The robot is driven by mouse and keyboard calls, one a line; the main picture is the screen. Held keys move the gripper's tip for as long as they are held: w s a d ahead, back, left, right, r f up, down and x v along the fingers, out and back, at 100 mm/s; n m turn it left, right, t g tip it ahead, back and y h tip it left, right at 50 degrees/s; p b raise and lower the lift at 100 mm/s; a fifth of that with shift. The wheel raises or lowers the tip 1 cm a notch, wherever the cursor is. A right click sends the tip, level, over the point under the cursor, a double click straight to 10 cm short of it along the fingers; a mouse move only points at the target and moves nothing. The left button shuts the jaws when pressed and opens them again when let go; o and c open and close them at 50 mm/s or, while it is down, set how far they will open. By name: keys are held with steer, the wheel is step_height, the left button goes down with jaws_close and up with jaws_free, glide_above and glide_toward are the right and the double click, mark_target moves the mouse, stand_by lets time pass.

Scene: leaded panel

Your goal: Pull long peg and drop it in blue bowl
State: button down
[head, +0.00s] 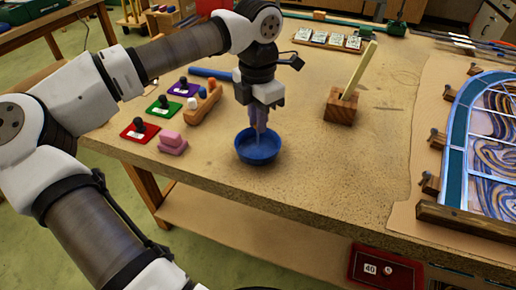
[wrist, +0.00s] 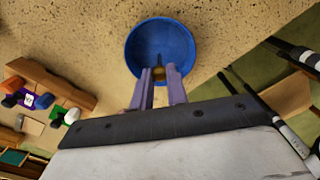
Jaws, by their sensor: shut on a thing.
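The blue bowl (head: 246,155) stands on the bench near its front edge; in the wrist view the bowl (wrist: 176,35) lies just beyond my fingertips. My gripper (head: 259,130) points down over the bowl. In the wrist view its two fingers (wrist: 160,78) are shut on a peg (wrist: 158,72), with only a small brownish-yellow part showing between them. The peg's length and lower end are mostly hidden by the fingers. The wooden peg rack (head: 203,107) stands left of the bowl, with a white peg and an orange peg in it.
Red (head: 140,131), green (head: 163,106) and purple (head: 184,88) mats with dark knobs lie left of the rack. Pink blocks (head: 172,143) sit nearer the front. A wooden block (head: 341,108) with a pale upright stick stands right. The leaded panel (head: 485,135) is far right.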

steer(key=shift+f+b, duration=0.8)
steer(key=shift+f, duration=0.2)
stand_by(0.4)
steer(key=c, duration=1.3)
jaws_free()
